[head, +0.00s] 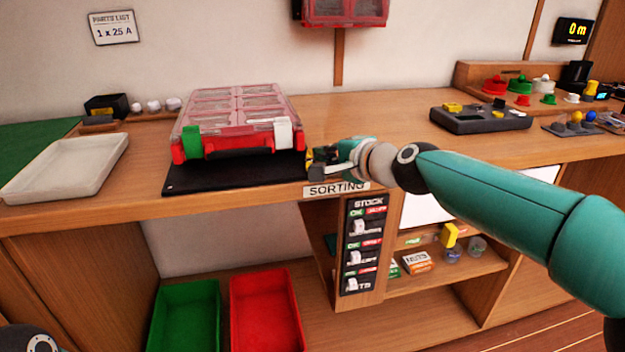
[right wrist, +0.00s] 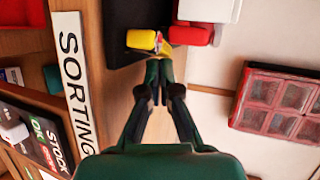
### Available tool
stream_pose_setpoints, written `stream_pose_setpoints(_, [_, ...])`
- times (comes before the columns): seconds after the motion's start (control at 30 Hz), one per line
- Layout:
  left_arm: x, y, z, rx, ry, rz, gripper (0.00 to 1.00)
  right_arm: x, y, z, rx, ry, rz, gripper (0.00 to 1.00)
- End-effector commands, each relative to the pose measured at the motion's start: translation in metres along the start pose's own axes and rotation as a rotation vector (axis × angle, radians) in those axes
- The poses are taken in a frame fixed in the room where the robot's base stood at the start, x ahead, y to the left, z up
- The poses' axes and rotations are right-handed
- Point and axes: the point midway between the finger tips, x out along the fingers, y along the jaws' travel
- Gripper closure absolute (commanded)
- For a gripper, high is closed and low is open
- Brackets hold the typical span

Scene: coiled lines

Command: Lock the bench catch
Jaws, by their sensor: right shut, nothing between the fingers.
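The bench catch, a small piece with yellow parts (right wrist: 142,39), sits by the right edge of the black mat (head: 215,179). In the head view the catch is mostly hidden by my right gripper (head: 318,163). My right gripper is shut and empty, and in the right wrist view its fingertips (right wrist: 157,66) are close to the yellow parts. I cannot tell whether they touch. A red case (head: 240,141) with a clear lid, a green latch (head: 192,142) and a white latch (head: 283,134) rests on the mat. My left gripper is out of view.
A white tray (head: 66,168) lies at the left of the bench. A dark box with yellow parts (head: 480,119) stands on the right. A green bin (head: 187,318) and a red bin (head: 266,312) are below. Another red case (right wrist: 285,105) is on the wall.

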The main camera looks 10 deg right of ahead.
Motion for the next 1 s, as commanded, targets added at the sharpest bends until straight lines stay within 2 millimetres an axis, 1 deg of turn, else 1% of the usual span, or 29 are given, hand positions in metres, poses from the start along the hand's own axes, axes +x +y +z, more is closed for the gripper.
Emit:
stream_pose_setpoints(0.17, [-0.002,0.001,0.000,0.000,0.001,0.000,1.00,-0.002,-0.001,-0.001,0.001,0.005,-0.001,1.00])
stream_pose_setpoints(0.63, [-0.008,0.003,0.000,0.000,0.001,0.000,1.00,-0.007,0.000,0.013,0.001,0.007,-0.002,1.00])
stream_pose_setpoints(0.9, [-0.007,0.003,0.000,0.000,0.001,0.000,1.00,-0.006,0.001,0.012,0.001,0.007,-0.002,1.00])
stream_pose_setpoints(1.0, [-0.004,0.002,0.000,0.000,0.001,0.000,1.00,-0.007,0.002,0.009,0.001,0.008,-0.003,1.00])
